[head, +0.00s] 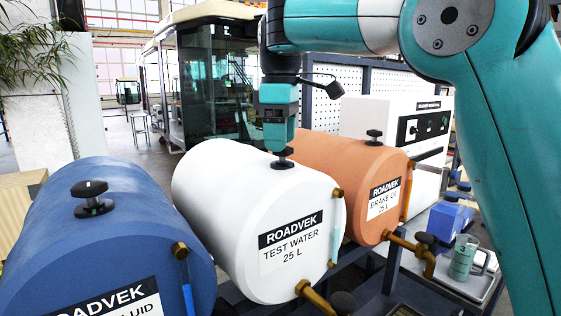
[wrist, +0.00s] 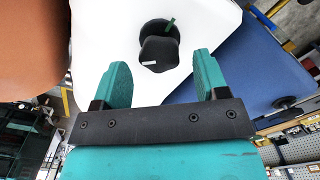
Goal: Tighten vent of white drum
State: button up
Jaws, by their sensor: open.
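The white drum (head: 235,215), labelled TEST WATER 25 L, lies on its side between two other drums. Its black vent knob (head: 283,163) is on top, partly hidden by my gripper (head: 280,143), which points down just above it. In the wrist view, the vent knob (wrist: 159,53) carries a white mark and sits over a dark round base with a green mark (wrist: 170,25). The two marks do not line up. My gripper (wrist: 163,75) is open, its teal fingers apart on either side of the knob's near edge. I cannot tell any contact.
The blue drum (head: 130,225) with its own vent (head: 91,198) stands left. The orange BRAKE OIL drum (head: 335,165) with its vent (head: 374,137) stands right. A brass tap (head: 315,297) sticks out of the white drum's front.

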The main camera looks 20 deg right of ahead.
jog(key=shift+f+b, duration=0.3)
jog(key=shift+f, duration=0.35)
jog(key=shift+c, duration=0.5)
jog(key=c, duration=0.8)
